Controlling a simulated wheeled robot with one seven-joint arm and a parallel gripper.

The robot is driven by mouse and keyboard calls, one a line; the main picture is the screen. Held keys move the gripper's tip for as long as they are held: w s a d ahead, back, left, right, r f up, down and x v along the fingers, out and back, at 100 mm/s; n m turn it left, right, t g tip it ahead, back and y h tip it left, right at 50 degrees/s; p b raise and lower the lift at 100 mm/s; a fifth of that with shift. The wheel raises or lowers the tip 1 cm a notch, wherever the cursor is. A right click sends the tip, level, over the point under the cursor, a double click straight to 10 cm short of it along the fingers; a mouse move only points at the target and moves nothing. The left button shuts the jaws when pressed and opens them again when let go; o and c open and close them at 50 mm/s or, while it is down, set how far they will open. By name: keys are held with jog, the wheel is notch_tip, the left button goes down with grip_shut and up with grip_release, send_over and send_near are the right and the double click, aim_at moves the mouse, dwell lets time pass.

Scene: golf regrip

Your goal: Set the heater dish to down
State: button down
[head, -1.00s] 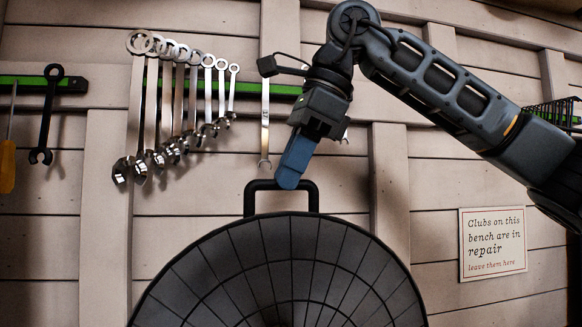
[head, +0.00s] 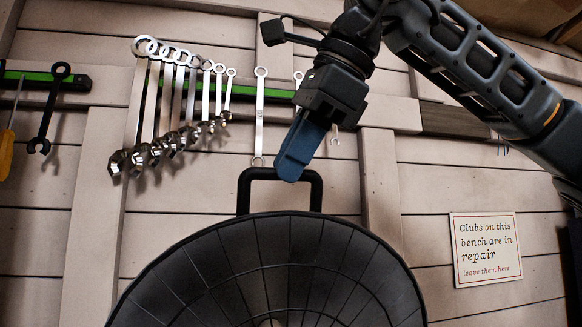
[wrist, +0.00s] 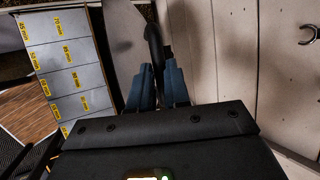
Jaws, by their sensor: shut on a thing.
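The heater dish (head: 270,262) is a large dark round dish with a wire guard, at the bottom of the head view. Its lower part is cut off by the frame. A black loop handle (head: 247,188) stands up from its top rim. My gripper (head: 292,172) comes down from above with its blue fingers at the handle's top bar. In the wrist view the blue fingers (wrist: 158,88) are closed around the dark handle (wrist: 154,48), with part of the grey dish (wrist: 122,35) beyond.
Several wrenches (head: 160,110) hang on the wall behind, at left. A yellow-handled screwdriver (head: 7,150) hangs at far left. A sign (head: 486,250) is on the wall at right. The wrist view shows drawers with yellow labels (wrist: 68,60) at left.

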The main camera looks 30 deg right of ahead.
jog(key=shift+f, duration=0.15)
jog(key=c, duration=1.1)
grip_release()
jog(key=v, duration=0.8)
jog(key=shift+f, duration=0.1)
